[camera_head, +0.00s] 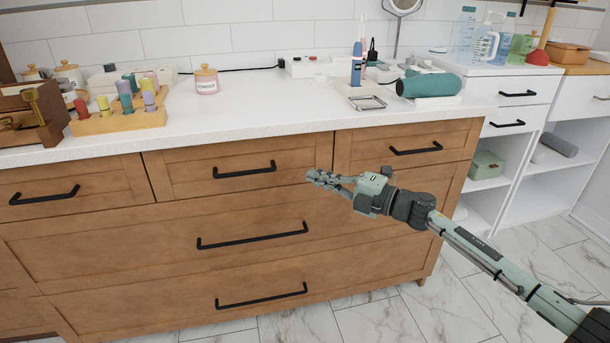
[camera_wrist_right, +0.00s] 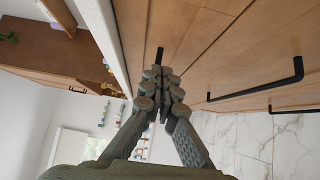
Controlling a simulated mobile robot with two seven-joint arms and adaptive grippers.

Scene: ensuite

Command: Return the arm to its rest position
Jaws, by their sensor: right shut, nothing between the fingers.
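My right arm (camera_head: 480,252) comes in from the lower right in the head view and reaches left across the front of the wooden cabinet. Its gripper (camera_head: 315,177) is shut and empty, in front of the drawer fronts, right of the upper middle drawer's black handle (camera_head: 245,170). In the right wrist view the fingers (camera_wrist_right: 162,90) meet with nothing between them, and drawer fronts with black handles (camera_wrist_right: 256,88) lie beyond and to the right. My left gripper is in neither view.
White shelves (camera_head: 515,92) stand at right. All visible drawers look shut. The marble floor (camera_head: 370,318) shows clear.

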